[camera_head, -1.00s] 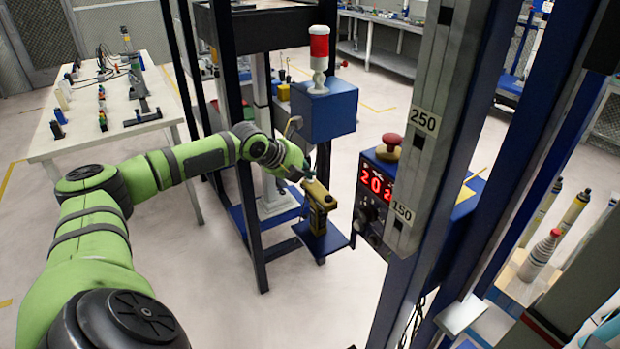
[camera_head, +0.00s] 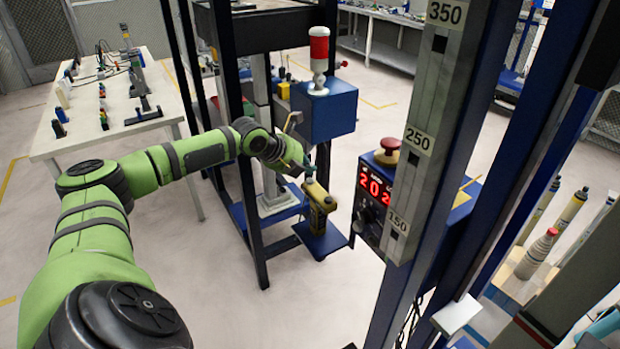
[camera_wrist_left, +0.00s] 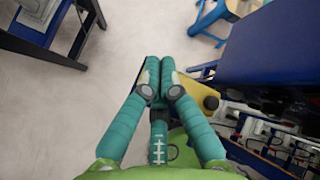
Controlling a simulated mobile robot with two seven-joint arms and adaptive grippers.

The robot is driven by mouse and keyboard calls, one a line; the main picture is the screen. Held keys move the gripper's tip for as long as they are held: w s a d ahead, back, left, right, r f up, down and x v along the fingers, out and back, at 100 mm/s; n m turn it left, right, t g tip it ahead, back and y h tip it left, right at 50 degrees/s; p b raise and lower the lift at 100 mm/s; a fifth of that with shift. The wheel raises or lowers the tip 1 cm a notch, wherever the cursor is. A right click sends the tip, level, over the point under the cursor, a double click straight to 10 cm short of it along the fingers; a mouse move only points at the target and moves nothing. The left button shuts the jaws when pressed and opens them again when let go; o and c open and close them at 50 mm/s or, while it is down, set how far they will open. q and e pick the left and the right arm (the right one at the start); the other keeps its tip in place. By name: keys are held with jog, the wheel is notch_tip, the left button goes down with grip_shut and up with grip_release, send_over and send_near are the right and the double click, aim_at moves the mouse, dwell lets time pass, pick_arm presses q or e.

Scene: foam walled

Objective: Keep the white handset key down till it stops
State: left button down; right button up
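My left gripper (camera_head: 307,171) is at the handset's upper end. In the left wrist view its teal fingers (camera_wrist_left: 160,68) are together at the tips, with nothing visible between them. Whether they touch the handset is unclear.
A control box (camera_head: 374,195) with a red digital display and red mushroom knob stands right of the handset. A grey scale post (camera_head: 428,110) rises in front of it. Dark frame posts (camera_head: 243,150) stand beside my left arm. A blue box (camera_head: 330,110) carries a red-topped lamp.

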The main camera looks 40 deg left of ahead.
aim_at(307, 180)
pick_arm(q)
jog(key=shift+r+p, duration=2.1)
jog(key=shift+r, duration=0.3)
jog(key=shift+f, duration=0.1)
